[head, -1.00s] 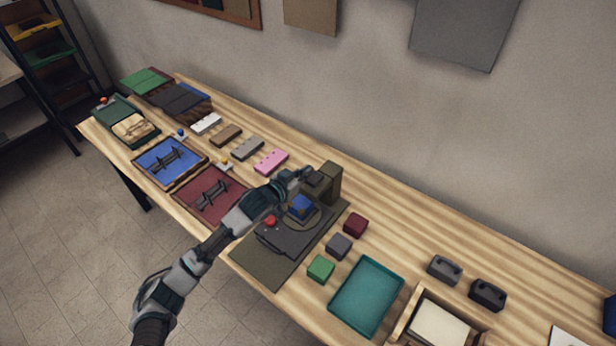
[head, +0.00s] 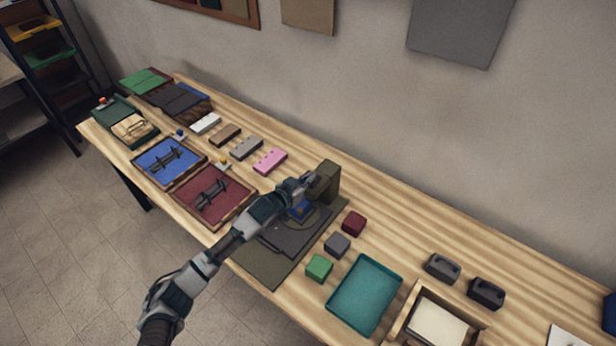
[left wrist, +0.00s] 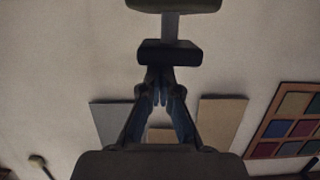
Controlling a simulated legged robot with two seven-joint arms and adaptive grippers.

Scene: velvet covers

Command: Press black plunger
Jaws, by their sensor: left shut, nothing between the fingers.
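The press stands on a dark olive base (head: 262,262), with an olive column (head: 328,180) at its back and a blue block (head: 299,211) on its bed. My left gripper (head: 308,180) is shut and empty, its tips at the press head beside the column. The gripper and forearm hide most of the head. In the left wrist view my shut fingertips (left wrist: 160,97) point at a dark block (left wrist: 168,51) on a narrow grey shaft, which looks like the black plunger. I cannot tell whether they touch it. My right gripper is not in view.
Maroon, grey and green cubes (head: 319,267) sit right of the press, near an empty teal tray (head: 345,314). A red tray (head: 235,190) and a blue tray (head: 150,164) lie to its left. The pink block (head: 270,160) is behind my forearm. Table behind the cubes is bare.

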